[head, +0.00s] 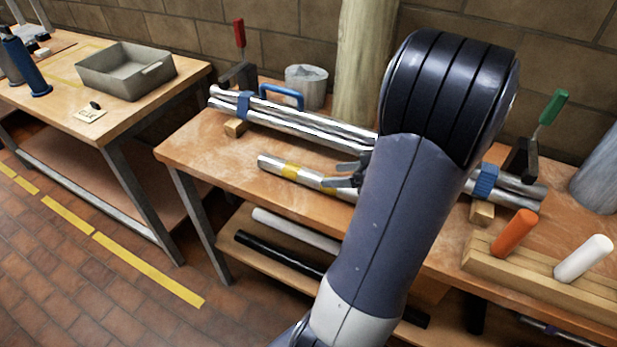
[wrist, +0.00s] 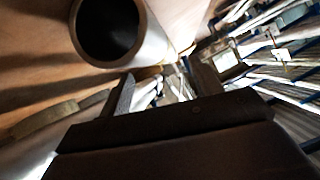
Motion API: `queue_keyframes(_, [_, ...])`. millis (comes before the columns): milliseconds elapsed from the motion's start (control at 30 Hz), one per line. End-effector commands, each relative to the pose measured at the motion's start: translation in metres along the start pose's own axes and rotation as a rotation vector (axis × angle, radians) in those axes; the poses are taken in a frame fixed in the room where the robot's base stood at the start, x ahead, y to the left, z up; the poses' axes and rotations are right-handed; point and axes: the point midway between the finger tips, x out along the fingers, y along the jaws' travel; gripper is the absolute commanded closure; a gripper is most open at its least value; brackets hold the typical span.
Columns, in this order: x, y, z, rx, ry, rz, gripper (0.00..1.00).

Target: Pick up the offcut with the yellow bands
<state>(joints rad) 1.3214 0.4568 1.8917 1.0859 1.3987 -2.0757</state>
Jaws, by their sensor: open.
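The offcut with yellow bands (head: 306,177) is a short silvery tube lying on the wooden bench, in front of the long pipes. Its left end and yellow bands show in the head view; my arm hides its right end. My gripper (head: 343,173) is open at the right part of the offcut, and one finger overlaps it in the picture. I cannot tell whether it touches. In the wrist view, the two fingers (wrist: 165,88) stand apart, and an open tube end (wrist: 108,32) is close at the upper left. I cannot tell if that tube is the offcut.
Long silvery pipes (head: 310,128) with blue straps rest on wooden blocks behind. Red-handled (head: 239,35) and green-handled (head: 553,107) clamps stand near them. A grey bucket (head: 306,88) is at the back. A wooden rack (head: 540,270) holds orange and white cylinders at right. The bench's front left is clear.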

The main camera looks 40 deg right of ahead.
Motion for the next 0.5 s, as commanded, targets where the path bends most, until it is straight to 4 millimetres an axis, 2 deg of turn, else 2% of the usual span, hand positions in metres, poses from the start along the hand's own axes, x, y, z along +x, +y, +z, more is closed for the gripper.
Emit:
queue_keyframes(267, [0.022, -0.003, -0.002, 0.001, -0.001, -0.004, 0.39])
queue_keyframes(500, [0.055, -0.006, -0.005, 0.002, -0.002, -0.005, 0.39])
